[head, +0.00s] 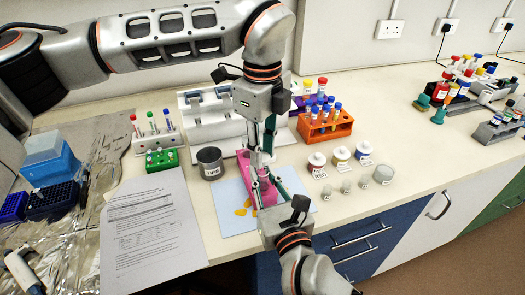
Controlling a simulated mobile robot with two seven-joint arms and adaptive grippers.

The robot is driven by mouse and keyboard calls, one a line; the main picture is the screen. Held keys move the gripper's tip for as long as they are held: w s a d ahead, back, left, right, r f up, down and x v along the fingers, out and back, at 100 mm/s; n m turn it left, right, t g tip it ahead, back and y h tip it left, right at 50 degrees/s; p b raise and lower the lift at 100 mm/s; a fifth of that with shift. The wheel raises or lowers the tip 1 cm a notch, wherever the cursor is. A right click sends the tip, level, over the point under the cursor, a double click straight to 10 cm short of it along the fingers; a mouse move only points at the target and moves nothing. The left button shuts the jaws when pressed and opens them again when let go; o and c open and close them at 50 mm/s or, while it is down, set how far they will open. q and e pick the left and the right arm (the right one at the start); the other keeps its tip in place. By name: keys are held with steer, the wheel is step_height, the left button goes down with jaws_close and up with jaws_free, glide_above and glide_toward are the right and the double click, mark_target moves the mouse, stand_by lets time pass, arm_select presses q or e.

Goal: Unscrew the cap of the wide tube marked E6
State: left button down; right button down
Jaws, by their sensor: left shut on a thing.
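A pink rack (245,161) stands on a pale blue mat (231,216) at the middle of the bench. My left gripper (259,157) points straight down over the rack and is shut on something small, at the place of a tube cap. The fingers hide it, and no E6 mark is readable. My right gripper (257,182) reaches in from the front, its fingertips at the rack just below the left ones. Whether it is shut on the tube cannot be made out.
A grey tin (210,163) and a green rack (162,160) stand left of the mat. An orange rack (325,125) with capped tubes stands behind right. Labelled jars (317,165) and small vials stand at right. Yellow pieces (241,211) lie on the mat. Paper (150,230) covers the left front.

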arm_select(q)
steer(key=shift+r, duration=1.8)
arm_select(e)
steer(key=c, duration=1.8)
jaws_free()
steer(key=shift+c, duration=0.2)
